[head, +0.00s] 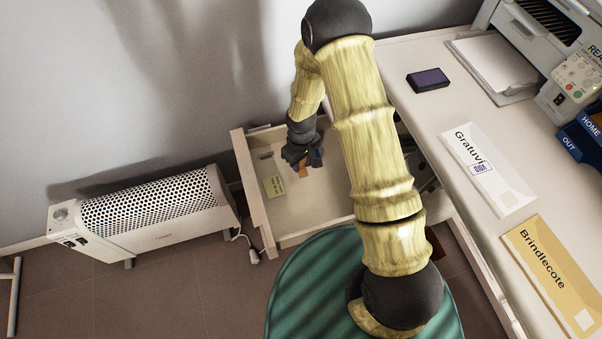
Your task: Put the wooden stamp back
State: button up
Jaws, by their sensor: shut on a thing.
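My gripper (304,162) reaches down over the open drawer (241,165). It is shut on a small orange-brown piece, which looks like the wooden stamp (303,171). The stamp shows just below the fingers, and most of it is hidden by the gripper. I cannot tell whether the stamp touches the drawer floor. A small blue patch shows at the right of the fingers, and I cannot tell what it belongs to.
A yellow note (274,186) and a small dark item (266,156) lie in the drawer. The desk (425,121) holds an ink pad (428,79), a white envelope (500,187), a tan envelope (548,262), blue trays (577,141) and a printer (530,35). A heater (150,215) stands left.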

aim_at(301, 167)
jog(key=shift+f, duration=0.95)
jog(key=shift+f+b, duration=0.65)
jog(key=shift+f, duration=1.2)
jog(key=shift+f, duration=0.2)
jog(key=o, duration=0.8)
jog(key=shift+r, duration=0.1)
notch_tip(301, 167, up, 12)
jog(key=p, duration=0.3)
jog(key=shift+r+p, duration=0.1)
jog(key=shift+p, duration=0.25)
